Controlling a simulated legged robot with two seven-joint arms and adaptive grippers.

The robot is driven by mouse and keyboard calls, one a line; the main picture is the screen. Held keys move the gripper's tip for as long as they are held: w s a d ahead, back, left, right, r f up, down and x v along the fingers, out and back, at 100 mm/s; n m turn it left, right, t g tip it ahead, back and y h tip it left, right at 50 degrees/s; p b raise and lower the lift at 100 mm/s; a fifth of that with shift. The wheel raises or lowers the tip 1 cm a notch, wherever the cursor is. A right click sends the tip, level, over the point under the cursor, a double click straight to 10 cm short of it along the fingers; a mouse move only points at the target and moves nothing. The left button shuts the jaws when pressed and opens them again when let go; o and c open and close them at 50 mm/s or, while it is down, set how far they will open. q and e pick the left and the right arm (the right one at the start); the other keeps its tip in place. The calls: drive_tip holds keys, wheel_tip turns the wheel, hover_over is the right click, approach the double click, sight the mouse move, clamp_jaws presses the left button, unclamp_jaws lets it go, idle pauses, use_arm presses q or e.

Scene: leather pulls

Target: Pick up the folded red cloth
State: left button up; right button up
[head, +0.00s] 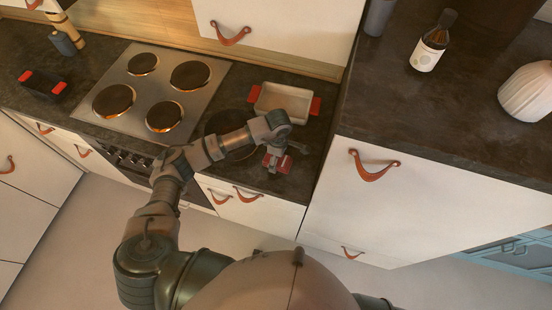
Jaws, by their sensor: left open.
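The folded red cloth (285,166) shows as a small red patch on the dark counter in the head view, right of the stove and close to the counter's front edge. My left gripper (273,162) is open and points down right at the cloth, its fingers overlapping the cloth in the picture. The gripper hides part of the cloth. I cannot tell whether the fingers touch it. My right gripper is out of view.
A white baking dish (285,101) with red handles stands behind the gripper. A dark round pan (228,121) lies partly under my left arm. The stove (152,92) is to the left. A taller cabinet (385,195) rises close on the right, with a bottle (431,47) on top.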

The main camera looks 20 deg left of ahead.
use_arm(q)
drive_tip(key=shift+d+f, duration=0.25)
drive_tip(key=shift+f, duration=0.45)
drive_tip(key=shift+d, duration=0.3)
drive_tip(key=c, duration=1.1)
drive_tip(key=shift+a, duration=0.3)
drive_tip(key=shift+c, duration=0.2)
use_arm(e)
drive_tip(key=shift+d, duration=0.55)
use_arm(q)
drive_tip(key=shift+r, duration=0.15)
wheel_tip(320, 180, up, 9)
drive_tip(key=shift+d+f+b, duration=0.1)
drive_tip(key=shift+b, duration=0.6)
drive_tip(key=shift+r, duration=0.5)
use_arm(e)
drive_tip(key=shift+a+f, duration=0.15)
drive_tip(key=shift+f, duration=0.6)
